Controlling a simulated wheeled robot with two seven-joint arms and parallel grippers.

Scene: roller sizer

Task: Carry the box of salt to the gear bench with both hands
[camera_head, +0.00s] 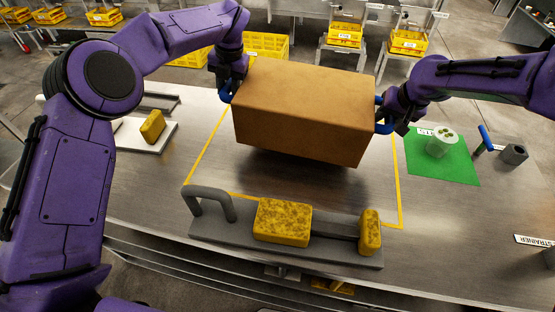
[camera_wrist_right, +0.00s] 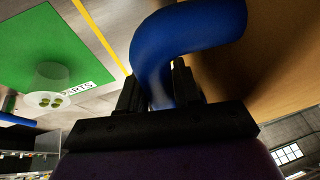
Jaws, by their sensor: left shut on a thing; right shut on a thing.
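The box of salt, a plain brown box (camera_head: 305,105), is in the middle of the head view, over the yellow taped outline on the metal bench (camera_head: 330,185). A dark shadow lies under it and it looks held just above the bench top. My left gripper (camera_head: 227,88) is shut on a blue handle at the box's left end. My right gripper (camera_head: 384,117) is shut on the blue handle (camera_wrist_right: 170,50) at its right end. In the right wrist view my right gripper's dark fingers (camera_wrist_right: 158,88) close around that handle beside the brown box wall (camera_wrist_right: 275,60). No gear bench can be made out.
A grey fixture (camera_head: 335,242) with yellow sponge-like blocks stands at the bench's near side. A white board (camera_head: 150,138) with another block is left. A green mat (camera_head: 440,165) with a clear cup is right. Stands with yellow crates (camera_head: 408,42) are beyond.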

